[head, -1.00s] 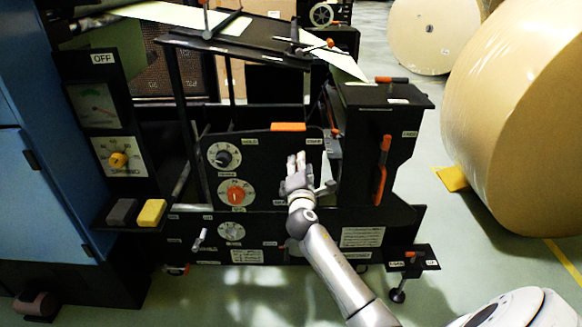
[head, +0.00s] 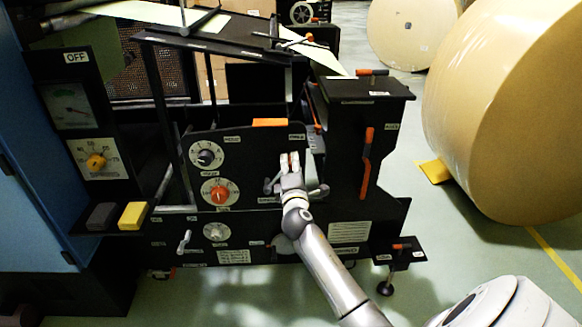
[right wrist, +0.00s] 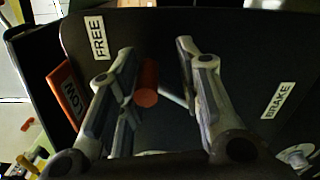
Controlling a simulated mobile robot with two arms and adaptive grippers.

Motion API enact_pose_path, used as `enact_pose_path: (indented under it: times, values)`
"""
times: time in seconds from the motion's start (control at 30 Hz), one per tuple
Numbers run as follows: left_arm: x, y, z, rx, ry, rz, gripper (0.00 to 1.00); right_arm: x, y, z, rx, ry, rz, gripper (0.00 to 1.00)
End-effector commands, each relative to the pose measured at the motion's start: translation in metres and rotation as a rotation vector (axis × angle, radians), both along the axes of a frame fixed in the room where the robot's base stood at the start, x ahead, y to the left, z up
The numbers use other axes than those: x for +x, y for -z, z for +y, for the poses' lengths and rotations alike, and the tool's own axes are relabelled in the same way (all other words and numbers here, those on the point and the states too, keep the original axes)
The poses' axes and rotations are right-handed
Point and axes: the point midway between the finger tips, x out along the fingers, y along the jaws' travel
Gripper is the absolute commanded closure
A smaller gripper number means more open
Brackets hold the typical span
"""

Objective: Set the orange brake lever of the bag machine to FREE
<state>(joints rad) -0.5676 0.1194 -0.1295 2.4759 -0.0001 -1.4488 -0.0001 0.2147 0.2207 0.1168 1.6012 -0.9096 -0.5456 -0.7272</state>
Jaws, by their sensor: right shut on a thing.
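The black bag machine (head: 240,150) stands in the middle of the head view. My right gripper (head: 289,160) is at the right part of its dial panel, with a little orange showing at its fingertips. In the right wrist view, the round orange end of the brake lever (right wrist: 147,82) lies between the fingers of my right gripper (right wrist: 158,75), close to the left finger. A white FREE label (right wrist: 99,38) is left of the lever and a BRAKE label (right wrist: 278,100) is farther off to the right. The lever's lower part is hidden. My left gripper is out of view.
A dial with an orange knob (head: 215,191) and one with a dark knob (head: 206,157) are left of my right gripper. An orange handle (head: 367,163) sits on the column to the right. Large kraft rolls (head: 510,110) stand at the right, with open floor before them.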

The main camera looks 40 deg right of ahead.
Motion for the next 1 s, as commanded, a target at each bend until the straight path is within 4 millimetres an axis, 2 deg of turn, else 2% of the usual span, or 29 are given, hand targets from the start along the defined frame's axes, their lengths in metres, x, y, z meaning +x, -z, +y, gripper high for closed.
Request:
enact_pose_path:
  times: [0.03,0.2,0.67,0.77,1.0]
  values:
    - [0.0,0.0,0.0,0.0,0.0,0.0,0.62,0.002,-0.001,0.005,0.025,-0.009,-0.015,0.66]
    - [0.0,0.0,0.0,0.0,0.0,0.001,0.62,0.001,-0.001,0.004,0.021,-0.007,-0.013,0.45]
    - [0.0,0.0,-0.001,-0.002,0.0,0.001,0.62,-0.004,0.0,0.004,0.013,-0.002,-0.007,0.45]
    - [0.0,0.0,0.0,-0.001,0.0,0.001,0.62,-0.013,0.001,0.01,0.014,-0.003,-0.006,0.45]
    - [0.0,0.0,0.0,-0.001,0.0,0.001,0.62,-0.05,0.001,0.036,0.017,-0.003,-0.007,0.45]
